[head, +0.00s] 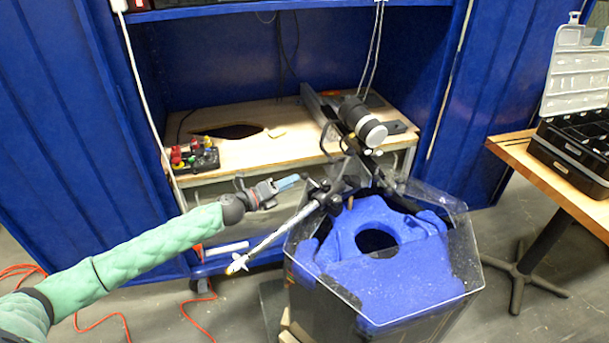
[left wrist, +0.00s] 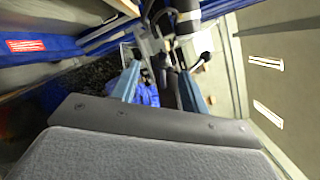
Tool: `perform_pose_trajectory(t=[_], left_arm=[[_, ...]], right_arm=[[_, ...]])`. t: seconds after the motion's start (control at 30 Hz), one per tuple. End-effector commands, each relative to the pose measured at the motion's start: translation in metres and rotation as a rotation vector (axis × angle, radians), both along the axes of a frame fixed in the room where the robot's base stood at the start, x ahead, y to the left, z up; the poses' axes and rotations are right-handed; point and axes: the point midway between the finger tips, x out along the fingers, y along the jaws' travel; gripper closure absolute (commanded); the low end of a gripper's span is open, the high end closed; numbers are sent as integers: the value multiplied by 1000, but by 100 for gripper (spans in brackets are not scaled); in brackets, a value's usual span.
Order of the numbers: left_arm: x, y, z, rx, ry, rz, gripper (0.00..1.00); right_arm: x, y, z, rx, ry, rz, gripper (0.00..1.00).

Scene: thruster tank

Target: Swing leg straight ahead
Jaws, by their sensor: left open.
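A thruster stands over the tank (head: 470,250), with its grey and black cylindrical motor head (head: 362,122) at the top. Its leg (head: 280,233) is a silvery shaft slanting down to the left from a black clamp (head: 335,195), with a small propeller (head: 237,264) at its low end, outside the tank rim. My left gripper (head: 289,183) is just above and left of the clamp, seemingly apart from the shaft. In the left wrist view, its two blue-grey fingers (left wrist: 160,88) are open, with dark thruster parts beyond and between them. My right gripper is not in view.
Blue foam (head: 400,285) with a round hole fills the clear-rimmed tank. Behind it, a wooden workbench (head: 240,153) in a blue cabinet holds red, yellow and green knobs (head: 193,155). A table (head: 520,150) with a black organizer case stands at right. Red cable lies on the floor at left.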

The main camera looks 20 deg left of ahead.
Motion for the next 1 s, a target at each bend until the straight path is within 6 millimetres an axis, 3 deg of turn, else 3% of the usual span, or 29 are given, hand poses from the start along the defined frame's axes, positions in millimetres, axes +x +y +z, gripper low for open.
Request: perform_pose_trajectory(t=[0.4,0.87,0.9,1.0], left_arm=[[42,-31,3,-3,-1,1,55],[51,-39,1,-2,0,0,55],[50,-39,1,-2,0,0,57],[50,-39,1,-2,0,0,77]], right_arm=[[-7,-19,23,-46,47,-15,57],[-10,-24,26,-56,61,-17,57],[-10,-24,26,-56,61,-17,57],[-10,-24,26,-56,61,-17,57]])
